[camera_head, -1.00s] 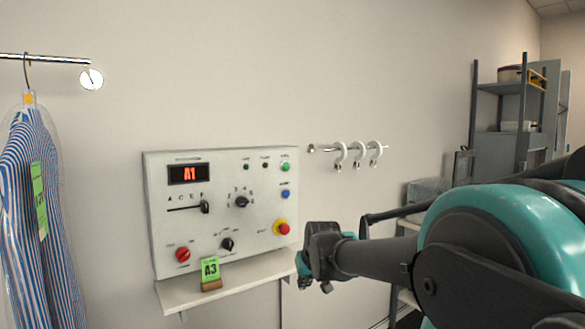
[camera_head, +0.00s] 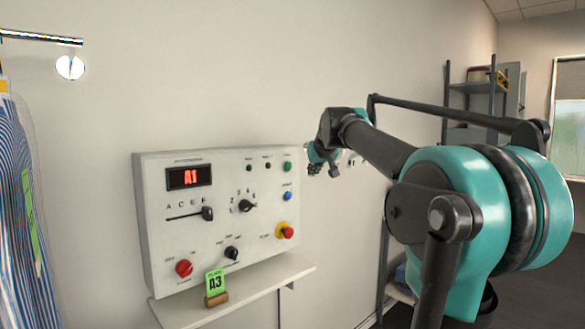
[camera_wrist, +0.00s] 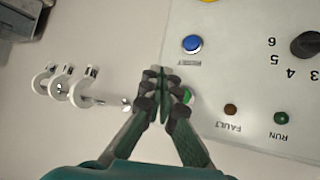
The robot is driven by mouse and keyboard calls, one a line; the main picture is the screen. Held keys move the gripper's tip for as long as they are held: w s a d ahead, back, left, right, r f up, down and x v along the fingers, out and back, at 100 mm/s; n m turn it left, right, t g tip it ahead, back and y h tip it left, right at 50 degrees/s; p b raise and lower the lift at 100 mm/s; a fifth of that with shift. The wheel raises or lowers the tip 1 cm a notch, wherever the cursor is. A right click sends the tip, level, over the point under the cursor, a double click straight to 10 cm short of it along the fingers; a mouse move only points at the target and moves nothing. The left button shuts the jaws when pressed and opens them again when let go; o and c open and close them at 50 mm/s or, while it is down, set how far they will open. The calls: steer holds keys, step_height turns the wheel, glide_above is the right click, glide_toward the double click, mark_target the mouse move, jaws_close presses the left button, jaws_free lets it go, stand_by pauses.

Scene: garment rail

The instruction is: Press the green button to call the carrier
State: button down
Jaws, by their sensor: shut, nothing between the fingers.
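The green button (camera_head: 287,166) is at the upper right corner of the white control panel (camera_head: 150,225). In the wrist view the green button (camera_wrist: 189,97) shows partly, with the rest hidden behind a finger. My gripper (camera_head: 321,166) is just right of the panel's upper right corner, at about the button's height. In the wrist view my gripper (camera_wrist: 161,77) is shut and empty, its tips beside the button's picture position. I cannot tell the gap between tips and panel. The panel display (camera_head: 190,177) reads A1.
A blue button (camera_head: 287,196) and a red and yellow stop button (camera_head: 286,231) sit below the green one. A shelf (camera_head: 265,287) carries a green A3 tag (camera_head: 215,283). White rings (camera_wrist: 60,82) hang on a peg nearby. A striped garment (camera_head: 15,210) hangs at left.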

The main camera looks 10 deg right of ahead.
mark_target(288, 166)
steer(key=shift+w+d+r, duration=0.1)
steer(key=shift+r, duration=0.2)
steer(key=w+a, duration=0.5)
steer(key=w, duration=0.2)
stand_by(0.5)
steer(key=shift+w+a, duration=0.2)
stand_by(1.2)
steer(key=shift+w+a, duration=0.15)
steer(key=shift+w, duration=0.05)
